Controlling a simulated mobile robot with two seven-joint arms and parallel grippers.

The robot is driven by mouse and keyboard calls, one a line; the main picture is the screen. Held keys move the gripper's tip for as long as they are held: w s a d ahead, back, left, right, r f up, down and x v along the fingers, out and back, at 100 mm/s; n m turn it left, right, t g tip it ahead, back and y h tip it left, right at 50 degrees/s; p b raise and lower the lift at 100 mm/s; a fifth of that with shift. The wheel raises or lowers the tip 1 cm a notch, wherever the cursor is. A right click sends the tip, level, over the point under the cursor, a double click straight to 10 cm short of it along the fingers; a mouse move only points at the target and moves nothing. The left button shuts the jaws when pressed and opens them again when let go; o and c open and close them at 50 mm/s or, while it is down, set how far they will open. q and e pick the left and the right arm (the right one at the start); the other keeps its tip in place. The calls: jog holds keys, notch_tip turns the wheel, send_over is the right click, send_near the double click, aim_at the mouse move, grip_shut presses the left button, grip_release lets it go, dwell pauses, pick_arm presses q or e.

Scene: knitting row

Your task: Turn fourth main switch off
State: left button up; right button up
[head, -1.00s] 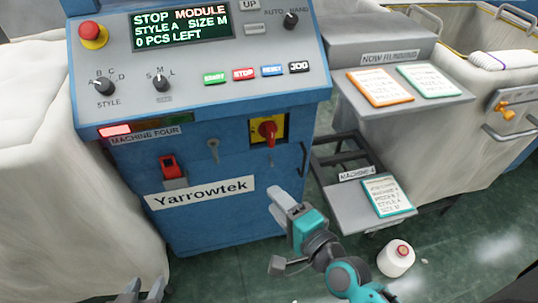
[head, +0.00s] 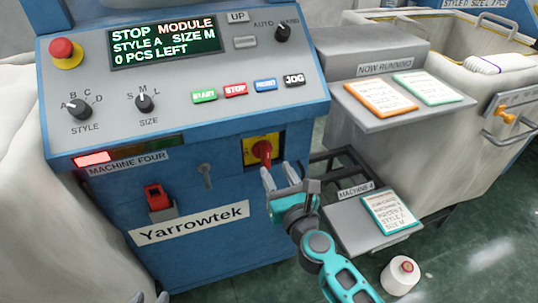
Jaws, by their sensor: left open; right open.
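The main switch (head: 262,152) of machine four is a red rotary handle on a yellow plate, on the blue front below the control panel. Its handle looks roughly upright. My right gripper (head: 282,176) is open and empty, just below and right of the switch. Its fingers point up toward the switch; I cannot tell whether they touch it. My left gripper (head: 152,298) barely shows at the bottom edge. It is open, low in front of the machine and well away from the switch.
The panel display (head: 165,41) reads STOP MODULE, and a red lamp (head: 93,158) is lit. A red latch (head: 154,196) and a keyhole fitting (head: 205,170) sit left of the switch. A grey shelf (head: 345,228) with a card and a yarn cone (head: 400,274) are at right.

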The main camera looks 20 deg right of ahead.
aim_at(268, 156)
jog(key=w, duration=0.6)
jog(key=shift+a, duration=0.15)
grip_shut()
